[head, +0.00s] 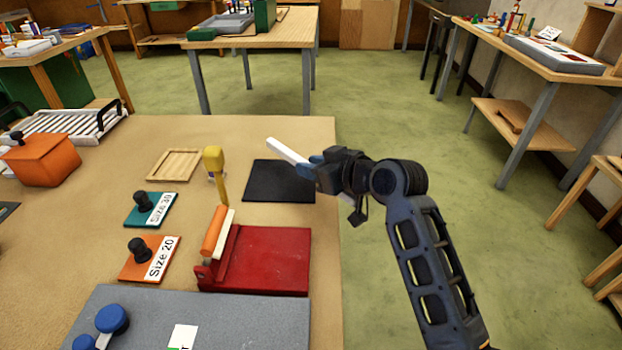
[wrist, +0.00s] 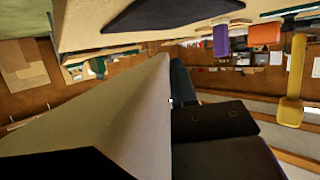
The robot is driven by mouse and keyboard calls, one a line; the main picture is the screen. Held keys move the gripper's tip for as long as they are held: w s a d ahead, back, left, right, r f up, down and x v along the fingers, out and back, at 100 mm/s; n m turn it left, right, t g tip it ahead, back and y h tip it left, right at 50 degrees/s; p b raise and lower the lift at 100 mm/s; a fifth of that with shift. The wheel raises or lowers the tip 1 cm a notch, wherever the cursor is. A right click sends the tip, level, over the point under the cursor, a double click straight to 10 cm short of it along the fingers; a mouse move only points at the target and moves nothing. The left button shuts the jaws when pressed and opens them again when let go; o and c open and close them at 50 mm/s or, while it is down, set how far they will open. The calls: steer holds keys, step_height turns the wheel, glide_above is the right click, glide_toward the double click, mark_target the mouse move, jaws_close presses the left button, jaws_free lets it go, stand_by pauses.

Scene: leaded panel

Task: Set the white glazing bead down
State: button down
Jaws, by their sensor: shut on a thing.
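The white glazing bead (head: 287,153) is a pale, straight strip. My gripper (head: 316,167) is shut on it near one end, and the bead sticks out to the left, tilted. The bead is held above the black mat (head: 277,188) near the right edge of the workbench. In the wrist view the bead (wrist: 135,115) fills the middle and left, very close to the camera, with a dark gripper finger (wrist: 215,120) against its right side. The far finger is mostly hidden.
The workbench (head: 110,215) carries a shallow wooden tray (head: 175,165), a yellow-handled tool (head: 214,162), a red block with an orange roller (head: 265,260), and the Size 30 (head: 150,209) and Size 20 (head: 150,258) plates. Open green floor lies to the right.

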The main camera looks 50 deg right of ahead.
mark_target(312, 191)
steer(key=shift+w+f, duration=0.15)
steer(key=shift+f, duration=2)
steer(key=shift+f, duration=0.1)
steer(key=c, duration=0.9)
jaws_free()
